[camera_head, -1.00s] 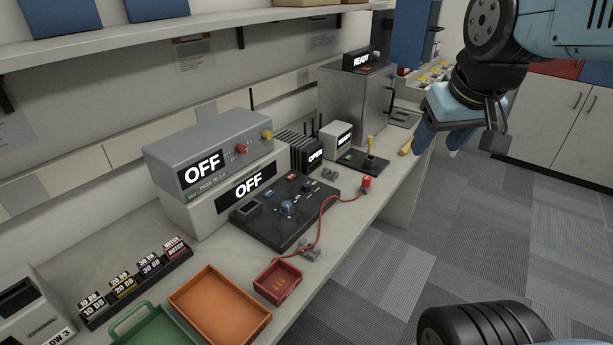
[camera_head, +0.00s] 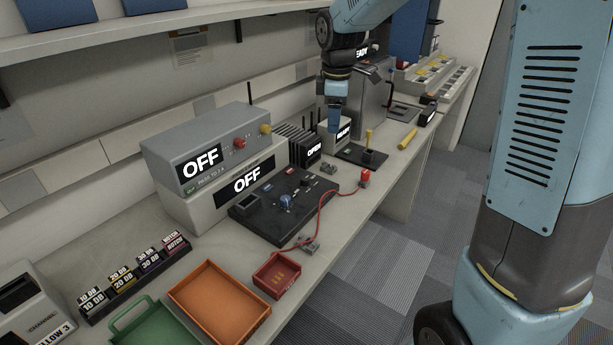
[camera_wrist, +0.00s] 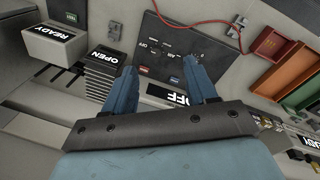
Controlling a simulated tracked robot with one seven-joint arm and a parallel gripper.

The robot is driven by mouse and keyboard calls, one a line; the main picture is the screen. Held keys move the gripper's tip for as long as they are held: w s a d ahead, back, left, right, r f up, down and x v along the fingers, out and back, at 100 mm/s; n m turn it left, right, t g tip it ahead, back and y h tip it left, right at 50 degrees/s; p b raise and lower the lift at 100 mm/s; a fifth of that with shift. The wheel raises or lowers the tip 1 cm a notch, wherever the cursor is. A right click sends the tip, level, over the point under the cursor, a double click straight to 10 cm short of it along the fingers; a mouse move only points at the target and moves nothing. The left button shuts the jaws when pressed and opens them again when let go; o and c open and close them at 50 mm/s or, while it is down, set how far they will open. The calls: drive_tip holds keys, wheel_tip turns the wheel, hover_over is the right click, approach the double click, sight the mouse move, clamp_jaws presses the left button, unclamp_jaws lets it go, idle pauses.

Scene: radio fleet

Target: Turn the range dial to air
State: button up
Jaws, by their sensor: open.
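A black panel (camera_head: 262,225) lies on the bench with a blue dial (camera_head: 285,201) near its middle. The dial's pointer and markings are too small to read in the head view. In the wrist view the panel (camera_wrist: 165,20) shows between and beyond my fingers, with the right finger covering part of it. I cannot make out the dial clearly there. My gripper (camera_head: 334,128) points down above the bench, behind and to the right of the panel in the head view. In the wrist view my gripper (camera_wrist: 160,80) is open, with nothing between its fingers.
Two stacked boxes with OFF displays (camera_head: 212,155) stand behind the panel. A black finned box reading OPEN (camera_head: 300,147) and a box reading READY (camera_head: 337,140) stand near my gripper. A red cable (camera_head: 322,212) crosses the panel's front right. Orange tray (camera_head: 220,302) and red tray (camera_head: 278,275) lie in front.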

sight(306, 178)
drive_tip(key=w+a+f+n+g, duration=0.1)
drive_tip(key=w+a+f+n, duration=0.5)
drive_tip(key=f, duration=0.4)
drive_tip(key=shift+m, duration=0.4)
drive_tip(key=f, duration=0.8)
drive_tip(key=a+f, duration=0.1)
drive_tip(key=f, duration=0.4)
drive_tip(key=shift+w, duration=0.2)
drive_tip(key=shift+d, duration=0.1)
drive_tip(key=c, duration=1.1)
